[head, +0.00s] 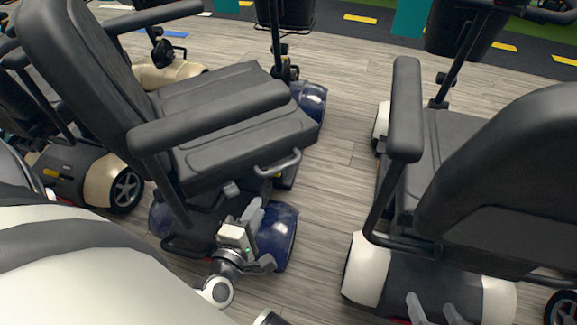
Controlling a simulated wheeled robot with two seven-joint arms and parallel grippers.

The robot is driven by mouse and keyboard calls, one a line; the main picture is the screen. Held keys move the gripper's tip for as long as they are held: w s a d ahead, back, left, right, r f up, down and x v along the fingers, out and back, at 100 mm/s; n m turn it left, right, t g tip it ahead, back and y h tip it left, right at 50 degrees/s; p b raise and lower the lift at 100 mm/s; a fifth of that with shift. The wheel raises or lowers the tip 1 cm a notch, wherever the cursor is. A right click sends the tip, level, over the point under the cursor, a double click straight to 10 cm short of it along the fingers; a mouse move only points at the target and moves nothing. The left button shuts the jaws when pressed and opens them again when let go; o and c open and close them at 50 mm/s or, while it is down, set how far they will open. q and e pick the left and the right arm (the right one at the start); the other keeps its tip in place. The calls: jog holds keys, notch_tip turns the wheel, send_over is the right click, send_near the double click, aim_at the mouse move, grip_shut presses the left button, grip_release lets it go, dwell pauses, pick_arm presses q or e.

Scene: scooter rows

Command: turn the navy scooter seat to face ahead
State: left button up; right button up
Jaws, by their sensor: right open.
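The navy scooter has glossy navy covers (279,232) and points away from me, its tiller at the top. Its dark grey seat (235,137) is swivelled off that line, with the backrest (82,75) at the upper left and the front edge towards the right. A grey loop handle (281,164) sticks out from the seat's near right edge. My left gripper (254,212) is low beside the seat base, under the cushion, apart from the loop handle; its jaw gap is unclear. My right gripper (432,309) is open and empty at the bottom edge, in front of the white scooter's rear.
A white scooter with a dark seat (500,190) stands close on the right. A beige scooter (100,177) stands on the left. A strip of wood floor (335,165) is free between the navy and white scooters.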

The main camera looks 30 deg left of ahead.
aim_at(277, 172)
pick_arm(q)
jog(key=b+x, duration=0.2)
jog(key=x, duration=1.3)
jog(key=shift+w+a+r, duration=0.1)
jog(key=shift+w, duration=0.1)
pick_arm(e)
jog(key=f, duration=0.2)
jog(key=a+f, duration=0.1)
jog(key=shift+f+g, duration=0.35)
jog(key=shift+g, duration=0.05)
pick_arm(q)
grip_shut()
